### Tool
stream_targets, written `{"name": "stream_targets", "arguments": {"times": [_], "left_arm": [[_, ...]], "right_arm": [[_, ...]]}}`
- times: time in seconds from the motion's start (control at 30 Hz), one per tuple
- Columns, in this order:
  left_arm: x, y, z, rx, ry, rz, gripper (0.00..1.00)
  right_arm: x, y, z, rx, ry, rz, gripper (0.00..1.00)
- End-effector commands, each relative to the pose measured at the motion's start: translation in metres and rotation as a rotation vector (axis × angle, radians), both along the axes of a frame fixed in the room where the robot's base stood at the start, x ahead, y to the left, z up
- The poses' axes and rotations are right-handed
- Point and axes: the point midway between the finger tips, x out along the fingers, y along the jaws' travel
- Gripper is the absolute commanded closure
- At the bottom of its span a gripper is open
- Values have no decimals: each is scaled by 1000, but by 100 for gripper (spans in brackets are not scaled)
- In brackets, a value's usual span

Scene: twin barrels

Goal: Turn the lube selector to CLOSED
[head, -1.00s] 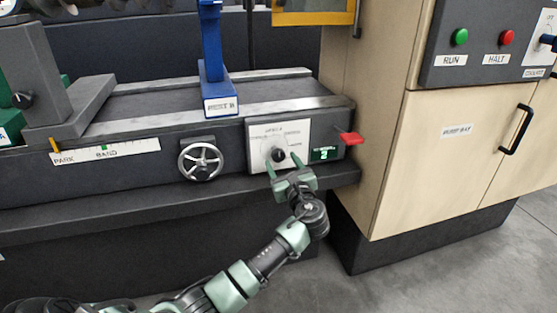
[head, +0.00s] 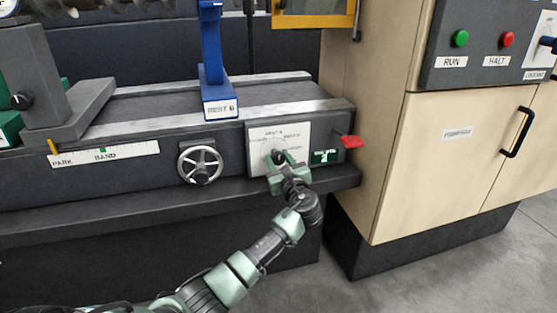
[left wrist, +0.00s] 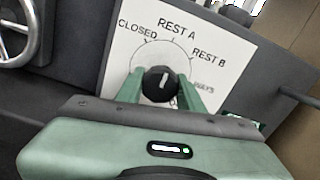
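The lube selector is a round black knob (left wrist: 160,82) with a white mark, on a white dial plate (head: 295,133). The left wrist view shows CLOSED at upper left, REST A at the top, REST B at upper right, and a partly hidden label at right. The mark points up, roughly towards REST A. My left gripper (head: 286,163) is at the knob. In the left wrist view its green fingers (left wrist: 160,90) stand on either side of the knob and look open, though whether they touch it is unclear. My right gripper is not in view.
A spoked handwheel (head: 200,162) is left of the plate. A dark ledge (head: 225,202) runs below. A wooden cabinet (head: 430,150) stands at right, and a blue post (head: 213,75) above.

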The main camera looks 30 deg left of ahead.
Motion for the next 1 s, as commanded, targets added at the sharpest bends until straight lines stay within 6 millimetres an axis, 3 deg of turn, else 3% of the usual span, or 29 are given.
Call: {"name": "stream_targets", "arguments": {"times": [0.37, 0.73, 1.0], "left_arm": [[0, 0, 0, -53, -61, 1, 100], [0, -1, -1, -243, -283, 1, 100], [0, -1, -2, -384, -447, 1, 100]], "right_arm": [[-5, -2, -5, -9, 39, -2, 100], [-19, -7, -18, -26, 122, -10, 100], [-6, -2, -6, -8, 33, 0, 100]]}}
